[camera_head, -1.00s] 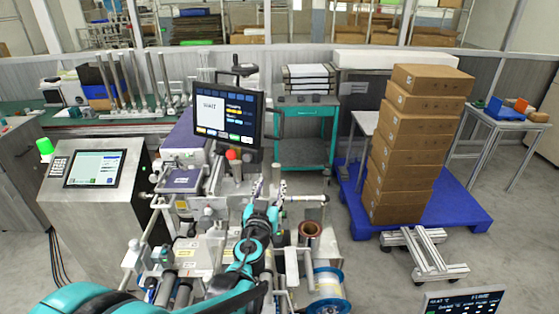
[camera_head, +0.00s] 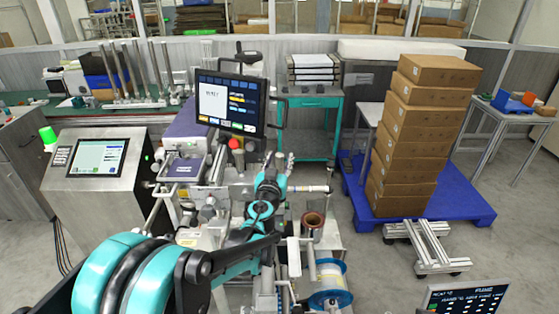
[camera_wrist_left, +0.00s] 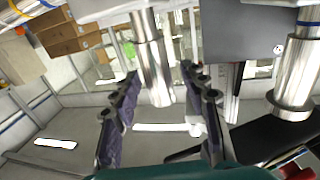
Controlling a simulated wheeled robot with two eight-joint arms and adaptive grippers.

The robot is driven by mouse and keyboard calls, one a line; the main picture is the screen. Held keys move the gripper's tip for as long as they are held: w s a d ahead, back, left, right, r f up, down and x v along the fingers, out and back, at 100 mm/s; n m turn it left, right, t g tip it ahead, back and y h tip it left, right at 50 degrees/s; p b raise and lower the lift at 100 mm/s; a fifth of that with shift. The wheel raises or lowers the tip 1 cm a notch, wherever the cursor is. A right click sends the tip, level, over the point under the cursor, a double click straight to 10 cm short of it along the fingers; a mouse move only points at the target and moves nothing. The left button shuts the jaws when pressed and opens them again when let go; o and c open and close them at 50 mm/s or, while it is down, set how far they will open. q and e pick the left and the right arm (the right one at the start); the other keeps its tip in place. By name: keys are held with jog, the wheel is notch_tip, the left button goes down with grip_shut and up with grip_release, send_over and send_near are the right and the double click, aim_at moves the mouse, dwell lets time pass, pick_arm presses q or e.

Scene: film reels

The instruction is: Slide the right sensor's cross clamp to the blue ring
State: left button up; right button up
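My left gripper (camera_head: 281,160) is over the machine, below and right of the monitor in the head view. In the left wrist view the left gripper (camera_wrist_left: 160,100) has its two dark fingers apart. A shiny metal cylinder (camera_wrist_left: 152,65) shows between them; I cannot tell whether it is within their reach, and no contact shows. A second metal cylinder (camera_wrist_left: 298,75) is at the right, with a blue band (camera_wrist_left: 308,23) above it. I cannot tell whether this band is the blue ring. The right sensor and its cross clamp cannot be made out for certain. My right gripper is not in view.
The monitor (camera_head: 230,105) stands behind the gripper. A horizontal pale rod (camera_head: 308,188), a copper-coloured roll (camera_head: 313,222) and a blue-flanged reel (camera_head: 330,285) are to its right. Stacked boxes (camera_head: 420,135) stand on a blue pallet (camera_head: 475,207). Floor is clear between machine and pallet.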

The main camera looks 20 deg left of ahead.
pick_arm(q)
grip_shut()
jog(key=shift+w+d, duration=0.25)
jog(key=shift+d, duration=0.95)
jog(key=shift+o, duration=0.6)
grip_release()
